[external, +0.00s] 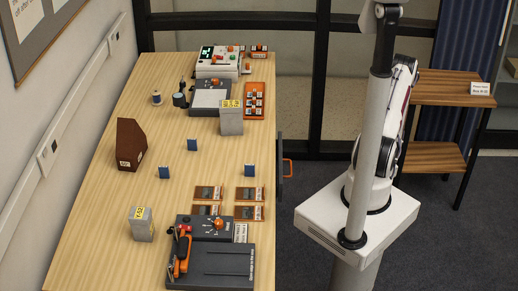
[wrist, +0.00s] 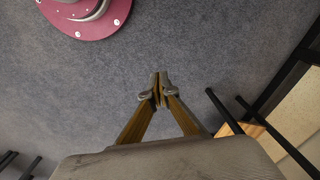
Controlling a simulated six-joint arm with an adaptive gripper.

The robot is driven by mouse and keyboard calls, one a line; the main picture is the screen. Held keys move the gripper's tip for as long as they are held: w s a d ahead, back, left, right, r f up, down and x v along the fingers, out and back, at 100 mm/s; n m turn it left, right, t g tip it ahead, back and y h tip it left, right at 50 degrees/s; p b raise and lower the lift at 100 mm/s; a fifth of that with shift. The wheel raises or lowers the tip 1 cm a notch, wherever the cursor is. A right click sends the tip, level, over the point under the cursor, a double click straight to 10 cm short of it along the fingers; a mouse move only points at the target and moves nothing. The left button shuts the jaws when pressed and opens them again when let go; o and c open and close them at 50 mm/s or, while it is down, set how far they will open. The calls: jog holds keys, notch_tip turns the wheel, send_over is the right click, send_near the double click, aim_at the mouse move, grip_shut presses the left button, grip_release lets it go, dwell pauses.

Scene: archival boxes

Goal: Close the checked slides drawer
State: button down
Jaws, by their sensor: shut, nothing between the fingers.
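A dark drawer front (external: 280,180) with an orange handle (external: 288,168) shows at the right edge of the wooden table (external: 110,215). The front stands just beyond the tabletop edge. How far the drawer is out, and what is inside it, I cannot tell. No label is readable on it. My gripper (wrist: 160,90) is shut and empty in the wrist view, over grey carpet, with no drawer near its fingers. In the external view my arm rises to the right of the table and leaves the top of the picture. My gripper is not visible there.
Slide cards (external: 249,194), small blue pieces (external: 192,145), a brown box file (external: 131,145), grey boxes (external: 231,122) and dark devices (external: 215,262) stand on the table. A wooden shelf stand (external: 435,155) is at the right. Carpet lies open between table and arm base.

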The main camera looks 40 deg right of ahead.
jog(key=w+a+n+t+y, duration=0.4)
jog(key=w+a+n+t, duration=0.45)
jog(key=a, duration=0.55)
jog(key=a+r+n+t+y, duration=0.2)
jog(key=a+r+y, duration=0.2)
jog(key=r, duration=0.4)
jog(key=w+a+r+n+t+y, duration=0.1)
jog(key=a+r+n+t+y, duration=0.1)
jog(key=a+r+y, duration=0.2)
jog(key=a+r, duration=0.3)
jog(key=r, duration=0.1)
jog(key=shift+r+y, duration=0.3)
jog(key=shift+y, duration=0.1)
jog(key=shift+a, duration=0.1)
jog(key=x, duration=1.4)
jog(key=shift+f, duration=0.15)
